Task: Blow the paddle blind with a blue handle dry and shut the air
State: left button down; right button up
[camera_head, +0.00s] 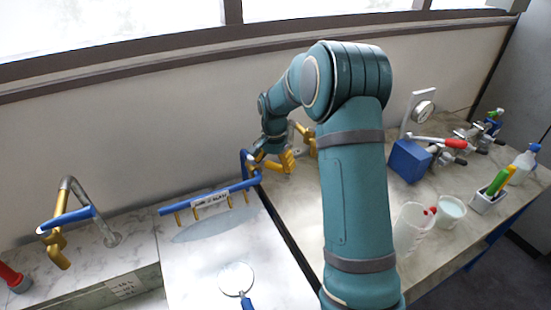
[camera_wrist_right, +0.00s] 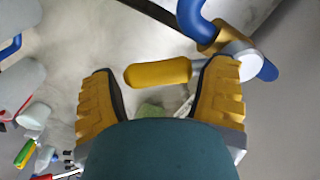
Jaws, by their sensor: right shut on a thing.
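The paddle blind (camera_head: 236,278) is a pale round disc with a blue handle (camera_head: 247,301). It lies near the bottom of the head view, in front of the air bar. The blue air bar (camera_head: 215,197) has several short brass nozzles pointing down and a label. At its right end is a brass valve (camera_wrist_right: 211,36) with a yellow lever (camera_wrist_right: 158,73). My left gripper is not in view.
A wall runs behind.

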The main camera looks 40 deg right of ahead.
jog(key=shift+s+a+f+m+p, duration=0.2)
jog(key=shift+a+m, duration=0.15)
jog(key=shift+m, duration=0.25)
jog(key=shift+s+a+f+m+p, duration=0.1)
jog(key=shift+s+a+m, duration=0.15)
jog(key=shift+a+m, duration=0.25)
jog(key=shift+s+a+f+m+p, duration=0.15)
jog(key=shift+s+a+m, duration=0.1)
jog(key=shift+m, duration=0.45)
jog(key=o, duration=1.1)
jog(key=shift+r, duration=0.15)
